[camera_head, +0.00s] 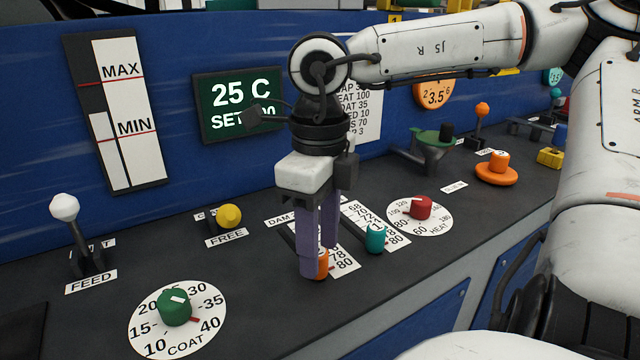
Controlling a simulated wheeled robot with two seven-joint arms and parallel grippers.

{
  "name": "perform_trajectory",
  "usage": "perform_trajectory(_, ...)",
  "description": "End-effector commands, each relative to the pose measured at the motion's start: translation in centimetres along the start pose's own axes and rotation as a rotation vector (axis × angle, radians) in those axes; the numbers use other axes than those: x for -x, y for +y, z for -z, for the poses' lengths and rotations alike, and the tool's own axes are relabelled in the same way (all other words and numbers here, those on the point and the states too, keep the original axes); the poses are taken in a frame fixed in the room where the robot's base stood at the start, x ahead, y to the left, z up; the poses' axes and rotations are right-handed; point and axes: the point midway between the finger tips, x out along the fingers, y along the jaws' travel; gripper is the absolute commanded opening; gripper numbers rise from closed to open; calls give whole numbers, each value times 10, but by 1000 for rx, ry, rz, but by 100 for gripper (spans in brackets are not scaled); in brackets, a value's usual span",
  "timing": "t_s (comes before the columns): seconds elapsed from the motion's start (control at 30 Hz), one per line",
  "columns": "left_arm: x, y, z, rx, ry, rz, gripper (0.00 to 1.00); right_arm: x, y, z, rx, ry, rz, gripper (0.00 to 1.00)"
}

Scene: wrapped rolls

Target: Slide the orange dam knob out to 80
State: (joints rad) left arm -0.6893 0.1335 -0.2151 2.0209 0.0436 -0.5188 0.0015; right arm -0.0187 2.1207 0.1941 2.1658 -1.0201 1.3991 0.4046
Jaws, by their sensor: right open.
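The orange dam knob (322,264) shows low at my right gripper's fingertips, at the near end of its slot beside a white number scale (344,262). The lowest readable number on that scale is 80, close to the knob. My right gripper (316,268) points down with its purple fingers at the knob. The fingers hide part of the knob and most of its slot. The jaws are open, and I cannot tell whether a finger touches the knob. My left gripper is not in view.
A teal slider knob (375,238) stands close on the right, with the red heat dial (421,207) beyond it. The green coat dial (174,306), yellow knob (229,216) and white-tipped feed lever (65,207) are to the left. The panel's front is clear.

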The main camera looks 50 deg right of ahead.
Motion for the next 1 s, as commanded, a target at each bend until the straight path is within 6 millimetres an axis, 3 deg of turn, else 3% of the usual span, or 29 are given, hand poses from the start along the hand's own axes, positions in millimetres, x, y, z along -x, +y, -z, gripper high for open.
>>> perform_trajectory(0.2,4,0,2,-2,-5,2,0,47,-1,-1,-1,-3,3,43)
perform_trajectory(0.4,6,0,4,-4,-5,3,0,75,0,0,0,0,3,43)
perform_trajectory(1.0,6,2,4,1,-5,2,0,82,0,1,1,3,1,43)
